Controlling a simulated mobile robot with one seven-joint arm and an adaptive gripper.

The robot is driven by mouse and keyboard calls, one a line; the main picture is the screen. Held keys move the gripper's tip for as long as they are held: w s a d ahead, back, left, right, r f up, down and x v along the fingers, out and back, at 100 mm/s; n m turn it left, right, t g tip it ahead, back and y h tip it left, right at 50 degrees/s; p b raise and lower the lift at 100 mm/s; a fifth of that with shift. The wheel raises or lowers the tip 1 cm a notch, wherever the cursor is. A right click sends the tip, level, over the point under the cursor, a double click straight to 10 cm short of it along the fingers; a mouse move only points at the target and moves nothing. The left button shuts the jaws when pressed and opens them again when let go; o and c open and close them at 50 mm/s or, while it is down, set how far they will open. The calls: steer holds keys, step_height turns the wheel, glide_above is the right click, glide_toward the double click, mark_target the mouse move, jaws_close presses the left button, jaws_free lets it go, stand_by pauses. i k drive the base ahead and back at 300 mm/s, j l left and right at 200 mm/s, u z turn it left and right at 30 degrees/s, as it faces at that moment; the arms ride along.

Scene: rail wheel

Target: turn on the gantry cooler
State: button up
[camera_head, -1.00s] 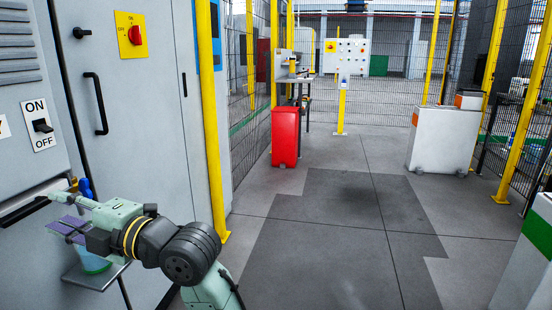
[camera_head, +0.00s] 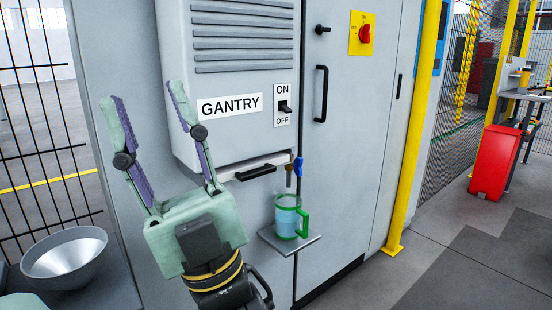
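The gantry cooler (camera_head: 240,60) is a light grey unit with vents and a GANTRY label (camera_head: 229,107) on its front. Its toggle switch (camera_head: 284,107) sits on a white plate between the words ON and OFF; the black lever appears to stick out, and I cannot tell its position for certain. My gripper (camera_head: 145,98) is open and empty, with its fingers pointing up. It is left of the label and the switch and appears in front of the cooler's left edge, touching nothing that I can see.
A blue-handled tap (camera_head: 297,167) is above a green-handled cup (camera_head: 289,222) on a small shelf (camera_head: 272,243). A black handle (camera_head: 255,173) is below the cooler. A cabinet with a red rotary switch (camera_head: 365,34) and a yellow post (camera_head: 413,130) stand right. A metal bowl (camera_head: 68,260) is at lower left.

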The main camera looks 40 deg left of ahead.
mark_target(285, 109)
steer(key=u, duration=0.95)
